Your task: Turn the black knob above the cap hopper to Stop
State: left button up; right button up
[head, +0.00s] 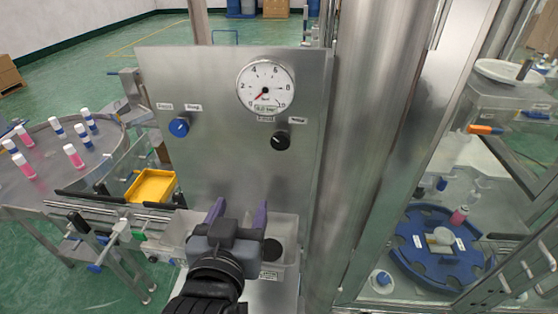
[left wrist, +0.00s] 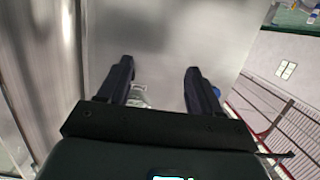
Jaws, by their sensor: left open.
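The black knob (head: 280,140) sits on the upright steel panel (head: 215,75), below the round gauge, with small labels around it whose text is too small to read surely. The cap hopper (head: 285,235) is a clear bin low in front of the panel. My left gripper (head: 238,212) is open and empty, below the black knob and in front of the bins, fingers pointing up toward the panel. In the left wrist view its two fingers (left wrist: 160,82) stand apart before a blurred grey surface; the black knob is not clear there. My right gripper is not in view.
A blue knob (head: 179,127) is left of the black one, and a pressure gauge (head: 265,86) is above. A thick steel column (head: 375,120) stands right of the panel. A round table (head: 45,175) with several bottles and a yellow tray (head: 151,186) are at left.

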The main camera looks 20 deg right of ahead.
pick_arm(q)
jog(key=m+t+h+b, duration=0.2)
send_near(280, 142)
jog(key=s, duration=0.2)
jog(key=p+x, duration=0.1)
jog(key=x, duration=0.2)
jog(key=p+x, duration=0.1)
jog(key=x, duration=0.2)
jog(key=p+x, duration=0.2)
jog(key=x, duration=0.1)
jog(key=shift+w+a, duration=0.3)
jog(key=shift+w, duration=0.1)
jog(key=shift+w+d, duration=0.2)
jog(key=shift+w, duration=0.2)
jog(key=shift+c, duration=0.5)
jog(key=c, duration=1)
